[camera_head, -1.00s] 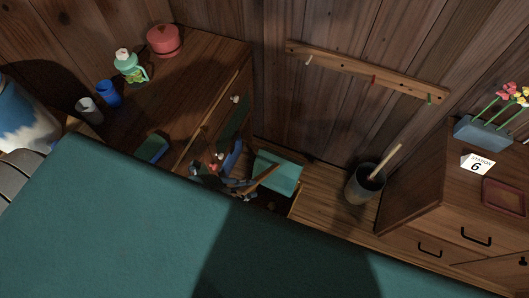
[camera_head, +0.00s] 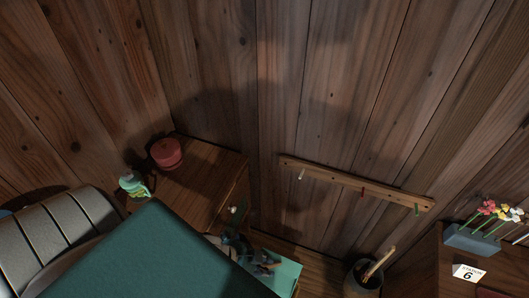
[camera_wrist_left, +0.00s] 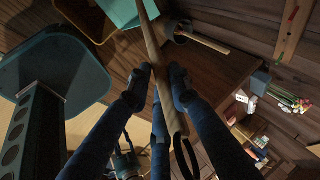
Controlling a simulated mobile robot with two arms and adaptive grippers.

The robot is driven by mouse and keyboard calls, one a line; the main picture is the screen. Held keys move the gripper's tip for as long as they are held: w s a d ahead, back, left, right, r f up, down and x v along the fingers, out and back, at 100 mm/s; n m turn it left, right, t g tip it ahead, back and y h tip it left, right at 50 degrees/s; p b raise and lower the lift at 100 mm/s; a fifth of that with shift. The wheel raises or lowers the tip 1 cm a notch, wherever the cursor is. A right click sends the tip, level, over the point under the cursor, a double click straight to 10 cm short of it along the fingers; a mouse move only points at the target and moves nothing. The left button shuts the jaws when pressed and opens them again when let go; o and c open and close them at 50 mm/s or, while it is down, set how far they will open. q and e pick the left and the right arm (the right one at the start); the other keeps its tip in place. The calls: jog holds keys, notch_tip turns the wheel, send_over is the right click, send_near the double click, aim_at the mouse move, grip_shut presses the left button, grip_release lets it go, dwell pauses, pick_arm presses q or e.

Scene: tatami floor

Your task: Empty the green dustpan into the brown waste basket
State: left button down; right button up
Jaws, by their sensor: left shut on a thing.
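The green dustpan (camera_head: 287,273) shows at the bottom middle of the head view, with its lower part cut off. In the left wrist view its pan (camera_wrist_left: 121,12) is at the top edge and its wooden handle (camera_wrist_left: 153,45) runs down between my fingers. My left gripper (camera_wrist_left: 159,80) is shut on this handle; it also shows in the head view (camera_head: 245,252). What lies in the pan cannot be made out. A brown slanted edge (camera_wrist_left: 84,17) beside the pan in the wrist view may be the waste basket, but I cannot tell. My right gripper is out of view.
A dark bucket (camera_head: 352,279) with a wooden stick stands right of the dustpan. A peg rail (camera_head: 340,180) is on the wall above. A wooden cabinet (camera_head: 206,178) with a red pot (camera_head: 166,153) stands left, and a flower planter (camera_head: 470,239) right.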

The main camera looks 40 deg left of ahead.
pick_arm(q)
jog(key=shift+w+a+r, duration=0.1)
jog(key=shift+w, duration=0.55)
jog(key=w+a+r+g+b, duration=0.1)
jog(key=w+b, duration=0.3)
jog(key=w, duration=0.4)
jog(key=w+a+r+g+b, duration=0.1)
jog(key=w+a+g+b, duration=0.1)
jog(key=w+b, duration=0.3)
jog(key=w+g, duration=0.1)
jog(key=w, duration=0.2)
jog(key=shift+a+n+h, duration=0.15)
jog(key=shift+n+h, duration=0.25)
jog(key=shift+w, duration=0.1)
jog(key=shift+r, duration=0.1)
